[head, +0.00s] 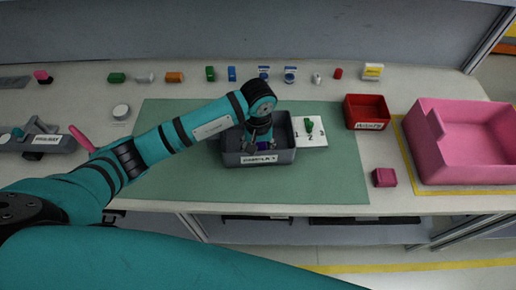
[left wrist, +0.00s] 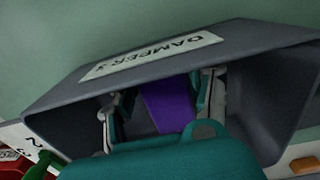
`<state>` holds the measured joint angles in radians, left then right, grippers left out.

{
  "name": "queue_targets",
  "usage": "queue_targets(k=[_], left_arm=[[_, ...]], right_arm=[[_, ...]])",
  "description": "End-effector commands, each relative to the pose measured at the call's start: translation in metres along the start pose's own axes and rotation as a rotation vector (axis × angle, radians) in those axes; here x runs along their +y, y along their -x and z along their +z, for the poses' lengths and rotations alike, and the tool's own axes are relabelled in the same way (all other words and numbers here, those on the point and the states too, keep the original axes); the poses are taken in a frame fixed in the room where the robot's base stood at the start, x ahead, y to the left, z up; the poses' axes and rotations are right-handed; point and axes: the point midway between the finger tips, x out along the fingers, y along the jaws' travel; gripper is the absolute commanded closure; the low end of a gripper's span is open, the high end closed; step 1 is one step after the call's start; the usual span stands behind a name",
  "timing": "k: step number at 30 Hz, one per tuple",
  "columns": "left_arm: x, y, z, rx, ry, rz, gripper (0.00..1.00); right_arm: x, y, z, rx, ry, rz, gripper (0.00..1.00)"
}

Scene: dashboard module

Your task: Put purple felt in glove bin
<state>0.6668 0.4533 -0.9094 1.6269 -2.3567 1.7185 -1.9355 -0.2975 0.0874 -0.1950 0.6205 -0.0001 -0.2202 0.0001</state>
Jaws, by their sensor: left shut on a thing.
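My left gripper (head: 258,138) reaches down into a grey bin (head: 232,157) on the green mat. Its fingers, seen in the left wrist view (left wrist: 160,108), are shut on the purple felt (left wrist: 168,104), which is inside that bin. Only a small dark purple patch of the felt (head: 263,146) shows in the head view. The label on the grey bin's front seems to begin with "DAMPER" in the left wrist view (left wrist: 150,54). I cannot read "glove" on any container. My right gripper is not in view.
A numbered white plate with a green lever (head: 309,126) adjoins the bin's right side. A red labelled bin (head: 367,110), a small pink block (head: 384,177) and a large pink bin (head: 465,170) stand further right. Several small parts line the back. The mat's front is clear.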

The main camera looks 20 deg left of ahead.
Motion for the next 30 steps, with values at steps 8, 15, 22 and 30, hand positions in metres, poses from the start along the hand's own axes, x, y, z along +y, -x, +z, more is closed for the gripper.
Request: queue_targets(k=[8, 15, 22, 30], left_arm=[[0.0, -0.003, 0.0, -0.001, -0.001, -0.001, 0.39], [0.0, -0.003, 0.0, -0.001, 0.0, -0.001, 0.25], [0.0, 0.004, 0.0, -0.001, 0.001, 0.0, 0.25], [0.0, 0.049, -0.002, 0.007, -0.003, 0.002, 0.25]], right_arm=[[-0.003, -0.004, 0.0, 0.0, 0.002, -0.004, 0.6], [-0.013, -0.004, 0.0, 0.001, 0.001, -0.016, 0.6], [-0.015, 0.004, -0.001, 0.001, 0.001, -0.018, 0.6], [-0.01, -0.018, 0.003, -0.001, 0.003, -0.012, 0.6]])
